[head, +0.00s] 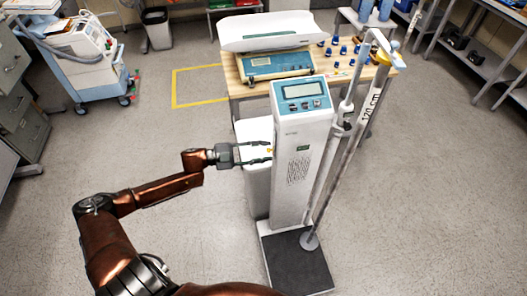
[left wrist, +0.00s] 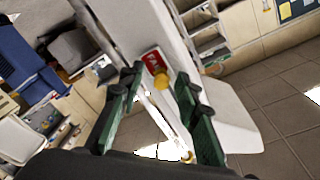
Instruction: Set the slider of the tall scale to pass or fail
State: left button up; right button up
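The tall scale (head: 302,150) is a white column with a blue display head and a dark foot plate, standing upright in the middle of the head view. In the left wrist view, a small yellow slider knob (left wrist: 161,83) sits at the lower end of a red plate (left wrist: 153,62) on the scale's pale side. My left gripper (head: 268,152) reaches the column's left side, level with its middle. In the left wrist view, its two green-and-black fingers (left wrist: 160,78) are apart on either side of the knob; contact cannot be told. My right gripper is not in view.
A wooden table (head: 238,90) with a baby scale (head: 265,32) and small blue items stands behind. A grey height rod (head: 335,140) rises on the column's right. A medical cart (head: 85,60) stands back left. The floor left and right is clear.

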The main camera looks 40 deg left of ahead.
pick_arm(q)
jog(key=v, duration=1.2)
jog(key=shift+w+d, duration=0.1)
